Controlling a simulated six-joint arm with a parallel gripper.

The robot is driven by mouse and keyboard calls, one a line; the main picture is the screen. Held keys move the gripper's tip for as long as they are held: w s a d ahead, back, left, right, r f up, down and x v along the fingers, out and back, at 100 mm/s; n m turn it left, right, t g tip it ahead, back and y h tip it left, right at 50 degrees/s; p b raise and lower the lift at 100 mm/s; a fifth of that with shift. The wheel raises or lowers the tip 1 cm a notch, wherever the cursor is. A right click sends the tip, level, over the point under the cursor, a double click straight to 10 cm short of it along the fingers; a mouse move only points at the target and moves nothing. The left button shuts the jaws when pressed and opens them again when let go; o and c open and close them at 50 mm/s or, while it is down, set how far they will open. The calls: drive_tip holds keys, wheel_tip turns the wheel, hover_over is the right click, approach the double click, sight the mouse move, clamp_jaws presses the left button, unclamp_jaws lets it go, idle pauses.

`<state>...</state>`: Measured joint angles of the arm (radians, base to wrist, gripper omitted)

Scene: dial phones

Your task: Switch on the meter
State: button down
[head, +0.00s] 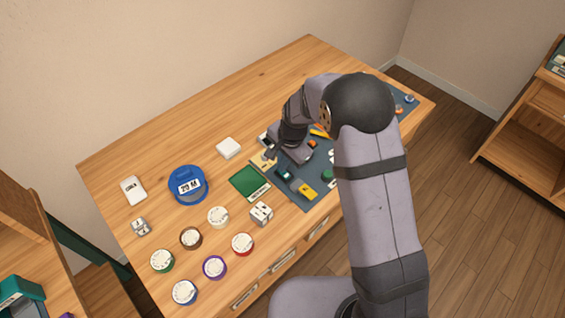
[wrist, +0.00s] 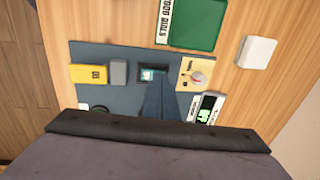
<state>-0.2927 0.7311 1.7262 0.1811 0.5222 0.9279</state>
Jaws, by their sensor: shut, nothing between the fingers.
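A small unit with a dark window and green characters (wrist: 210,109) lies at the right of the dark mat in the wrist view, partly hidden by my gripper's body. I cannot tell for sure which one is the meter.
A yellow device (wrist: 89,74) and a grey block (wrist: 119,72) lie on the mat (wrist: 100,53). The table's back left is clear.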

drive_tip(key=shift+f, duration=0.35)
drive_tip(key=shift+w+a+p, duration=0.1)
drive_tip(key=shift+p, duration=0.2)
drive_tip(key=shift+a+g+p, duration=0.1)
drive_tip(key=shift+g+p, duration=0.2)
drive_tip(key=shift+p, duration=0.05)
drive_tip(key=shift+f, duration=0.25)
drive_tip(key=shift+s+d+h, duration=0.3)
drive_tip(key=shift+s+d, duration=0.35)
